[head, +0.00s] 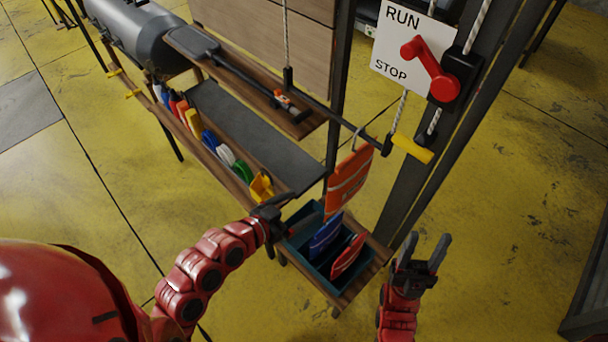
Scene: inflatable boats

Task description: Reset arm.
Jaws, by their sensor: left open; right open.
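My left gripper (279,206) is at the left end of a teal bin, close to its rim; its fingers are small and dark here. It holds nothing that I can see. My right gripper (427,249) is open and empty, fingers pointing up, to the right of the bin and apart from it. Both red arms come in from the bottom of the view.
The teal bin (299,247) holds a blue item (325,234) and a red item (347,255). An orange piece (349,180) hangs above it. A RUN/STOP sign (391,50) with a red lever (432,70) is on the post.

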